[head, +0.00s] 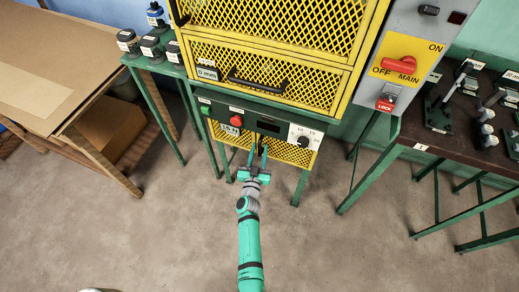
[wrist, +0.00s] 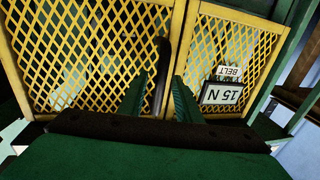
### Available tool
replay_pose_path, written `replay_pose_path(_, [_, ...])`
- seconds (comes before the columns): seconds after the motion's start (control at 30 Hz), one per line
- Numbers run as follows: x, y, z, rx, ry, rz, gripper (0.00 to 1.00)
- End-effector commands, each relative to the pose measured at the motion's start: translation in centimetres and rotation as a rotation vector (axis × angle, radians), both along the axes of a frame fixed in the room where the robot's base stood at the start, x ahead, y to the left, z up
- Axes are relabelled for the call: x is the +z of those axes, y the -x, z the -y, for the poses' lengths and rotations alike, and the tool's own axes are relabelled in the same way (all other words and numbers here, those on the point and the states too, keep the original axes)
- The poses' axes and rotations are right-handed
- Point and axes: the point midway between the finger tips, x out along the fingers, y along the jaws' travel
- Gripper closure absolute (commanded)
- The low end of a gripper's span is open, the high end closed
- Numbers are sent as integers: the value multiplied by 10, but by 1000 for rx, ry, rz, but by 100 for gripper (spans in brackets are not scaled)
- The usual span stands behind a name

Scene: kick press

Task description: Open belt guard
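The belt guard is a low yellow mesh panel (head: 292,154) under the press's control strip. In the wrist view its mesh (wrist: 85,50) fills the left, with an upright black handle (wrist: 161,55) near its right edge. My gripper (head: 258,151) is in front of the guard. In the wrist view its two green fingers (wrist: 161,78) stand apart, with the handle between them. I see no clear contact with it. A second mesh panel (wrist: 233,45) beside it carries upside-down "BELT" (wrist: 229,72) and "15 N" (wrist: 221,94) labels. The guard looks shut.
Above is the larger yellow upper guard (head: 275,80) with a black handle (head: 257,86). A grey main switch box (head: 408,60) is at right. A green-legged table (head: 440,137) with dark parts stands right, a wooden bench (head: 60,50) left. The floor in front is clear.

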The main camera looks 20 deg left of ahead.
Motion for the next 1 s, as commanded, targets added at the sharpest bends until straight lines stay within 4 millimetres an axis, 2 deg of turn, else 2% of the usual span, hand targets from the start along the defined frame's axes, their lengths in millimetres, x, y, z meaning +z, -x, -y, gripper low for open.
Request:
replay_pose_path(0.37, [0,-6,-1,0,-1,0,69])
replay_pose_path(0.4, [0,-6,-1,0,-1,0,74])
replay_pose_path(0.5, [0,-6,-1,0,-1,0,98])
replay_pose_path(0.53, [0,-5,-1,0,-1,0,100])
replay_pose_path(0.83, [0,-4,4,-7,-1,-1,100])
replay_pose_path(1.0, [-1,3,21,-30,-1,-1,100])
